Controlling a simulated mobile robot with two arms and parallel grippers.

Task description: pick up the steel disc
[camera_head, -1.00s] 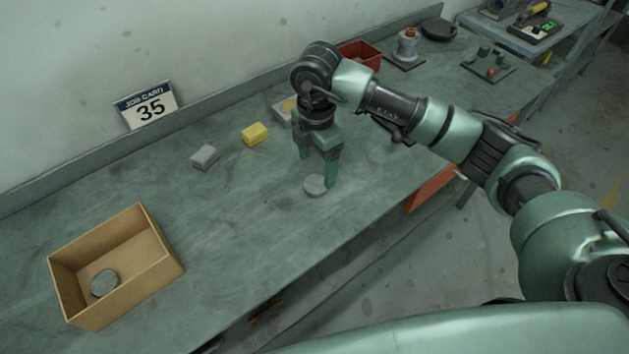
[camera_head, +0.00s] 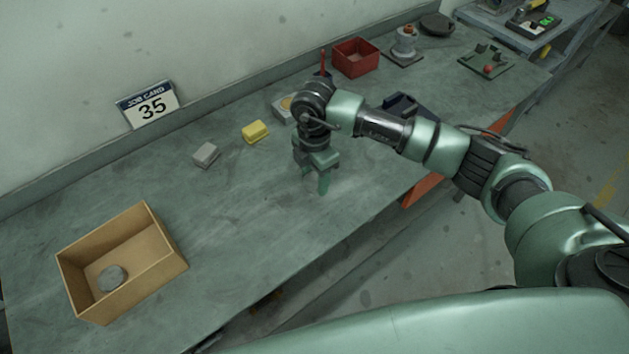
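My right gripper (camera_head: 314,182) points down low over the bench (camera_head: 235,225), where a round grey steel disc lay a second ago. That disc does not show clearly now; the gripper's fingers and hand cover the spot. I cannot tell whether the fingers are open or shut on it. Another round grey disc (camera_head: 112,278) lies flat inside the open cardboard box (camera_head: 160,247) at the lower left. My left gripper is out of view.
A yellow block (camera_head: 256,132) and a grey block (camera_head: 205,154) lie left of my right gripper. A red bin (camera_head: 356,58) stands behind it, and a dark blue tray (camera_head: 408,104) partly shows behind my arm. The bench between box and gripper is clear.

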